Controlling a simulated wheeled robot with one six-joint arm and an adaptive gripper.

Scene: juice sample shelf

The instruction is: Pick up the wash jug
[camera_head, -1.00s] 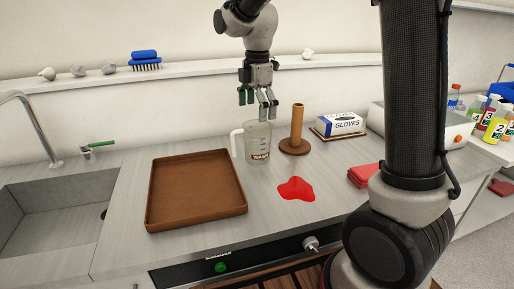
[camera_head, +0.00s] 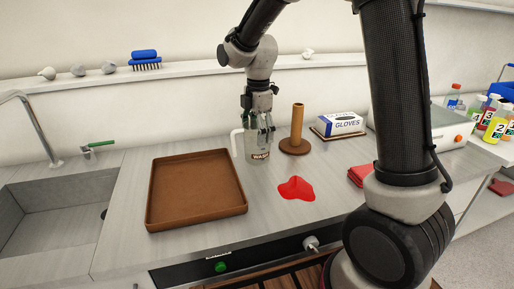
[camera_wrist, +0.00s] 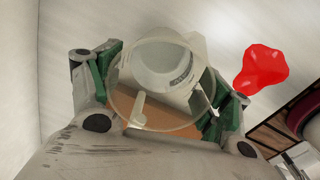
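The wash jug (camera_head: 257,152) is clear, with a white handle on its left and a dark "WASH" label. It stands upright on the counter, behind the brown tray's right corner. My gripper (camera_head: 260,137) points down at the jug's upper part and covers some of it. In the wrist view the clear jug (camera_wrist: 155,110) lies between the widely spread green-backed fingers of my gripper (camera_wrist: 160,95). Whether the pads touch its wall is hard to tell.
A brown tray (camera_head: 196,217) lies left of the jug, beyond it a sink (camera_head: 50,215). A brown post on a round base (camera_head: 297,130) stands close right of the jug. A red spill (camera_head: 296,188) lies in front. A glove box (camera_head: 340,124) is farther right.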

